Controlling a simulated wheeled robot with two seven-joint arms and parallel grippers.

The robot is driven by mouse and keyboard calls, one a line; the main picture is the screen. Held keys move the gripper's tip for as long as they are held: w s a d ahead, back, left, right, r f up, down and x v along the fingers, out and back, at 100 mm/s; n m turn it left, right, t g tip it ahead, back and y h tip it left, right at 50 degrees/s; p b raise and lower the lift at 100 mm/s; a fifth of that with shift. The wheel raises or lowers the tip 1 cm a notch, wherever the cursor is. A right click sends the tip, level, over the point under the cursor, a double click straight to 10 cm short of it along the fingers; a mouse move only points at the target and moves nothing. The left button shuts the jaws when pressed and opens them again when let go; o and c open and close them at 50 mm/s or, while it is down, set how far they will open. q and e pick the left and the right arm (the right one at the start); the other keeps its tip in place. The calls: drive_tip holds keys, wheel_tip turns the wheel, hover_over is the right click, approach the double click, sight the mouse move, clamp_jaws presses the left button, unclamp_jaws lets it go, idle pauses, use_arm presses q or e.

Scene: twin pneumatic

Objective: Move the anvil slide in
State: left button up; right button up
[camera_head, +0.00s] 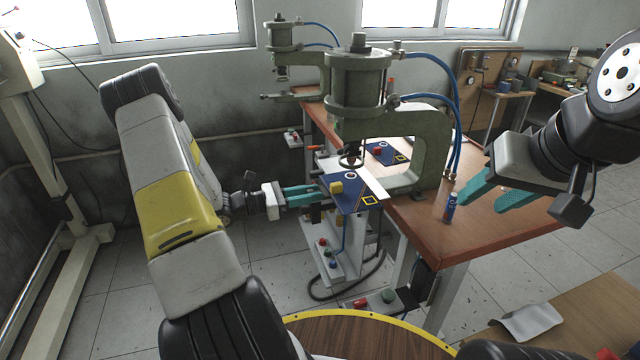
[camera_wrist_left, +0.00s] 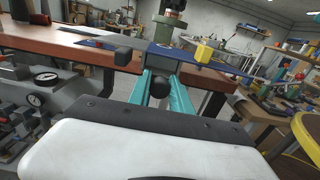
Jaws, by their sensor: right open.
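A green pneumatic press (camera_head: 428,122) stands at the table's near left corner. In front of it is a blue plate (camera_head: 350,200) with a yellow block (camera_head: 336,187), which also shows in the left wrist view (camera_wrist_left: 204,54). A pale strip (camera_head: 371,181) runs from under the press ram along the plate. I cannot tell for sure which part is the anvil slide. My left gripper (camera_head: 318,190) is at the plate's left edge. In the left wrist view its teal fingers flank a dark end piece (camera_wrist_left: 160,62); contact is unclear. My right gripper (camera_head: 478,198) is open and empty over the table.
A second press (camera_head: 282,45) is behind on the left. A control box (camera_head: 388,300) sits low in front. A round wooden table (camera_head: 365,335) is nearest.

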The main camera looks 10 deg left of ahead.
use_arm(q)
drive_tip(key=o, duration=0.4)
drive_tip(key=shift+w+d, duration=0.2)
drive_tip(key=shift+s+d, duration=0.1)
drive_tip(key=v, duration=0.8)
drive_tip(key=shift+a, duration=0.2)
